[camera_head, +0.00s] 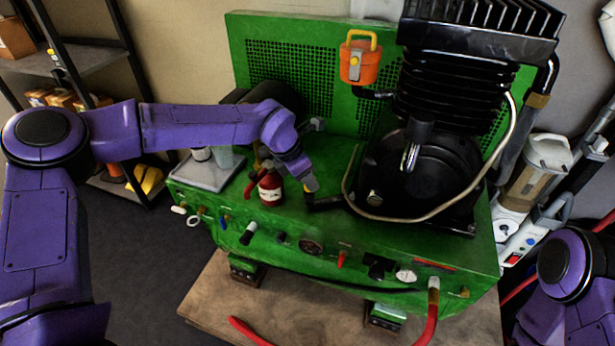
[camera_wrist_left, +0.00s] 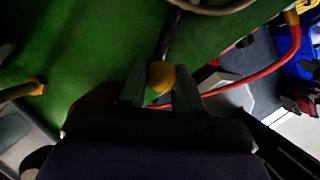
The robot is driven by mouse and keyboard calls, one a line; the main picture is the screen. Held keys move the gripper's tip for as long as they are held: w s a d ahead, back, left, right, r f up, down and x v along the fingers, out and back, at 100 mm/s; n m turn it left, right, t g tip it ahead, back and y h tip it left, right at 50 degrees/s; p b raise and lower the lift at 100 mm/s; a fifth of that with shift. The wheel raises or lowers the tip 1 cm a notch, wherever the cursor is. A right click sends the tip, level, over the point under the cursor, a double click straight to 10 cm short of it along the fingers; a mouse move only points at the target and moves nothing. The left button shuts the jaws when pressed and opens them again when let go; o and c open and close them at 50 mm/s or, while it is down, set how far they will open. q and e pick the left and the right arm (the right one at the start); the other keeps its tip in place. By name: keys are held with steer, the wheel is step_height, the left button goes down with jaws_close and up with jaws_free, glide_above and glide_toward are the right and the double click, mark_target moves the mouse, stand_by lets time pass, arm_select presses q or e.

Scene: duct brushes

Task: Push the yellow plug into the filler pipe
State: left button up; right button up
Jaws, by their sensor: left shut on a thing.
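My left gripper (camera_head: 309,181) reaches down over the green machine's top deck. In the left wrist view its two fingers (camera_wrist_left: 160,84) are shut on the yellow plug (camera_wrist_left: 161,76), whose rounded yellow end shows between the fingertips. A short black pipe (camera_head: 326,203), which looks like the filler pipe, lies just below and right of the gripper. A dark pipe (camera_wrist_left: 168,35) also shows beyond the plug in the left wrist view. I cannot tell whether the plug touches the pipe's mouth. My right gripper is out of view.
A red extinguisher-like bottle (camera_head: 271,186) stands close left of my left gripper. A grey tray (camera_head: 208,172) with small containers is further left. The black compressor (camera_head: 425,165) with a pale looped hose stands right. An orange canister (camera_head: 360,62) is mounted behind.

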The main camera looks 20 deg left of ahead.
arm_select(q)
steer(key=shift+r+p, duration=0.1)
steer(key=shift+p, duration=0.2)
steer(key=shift+f+b, duration=0.3)
steer(key=shift+f, duration=0.25)
stand_by(0.5)
steer(key=o, duration=1.1)
steer(key=shift+c, duration=0.2)
steer(key=v, duration=1)
steer(key=shift+r, duration=0.25)
steer(key=shift+a, duration=0.1)
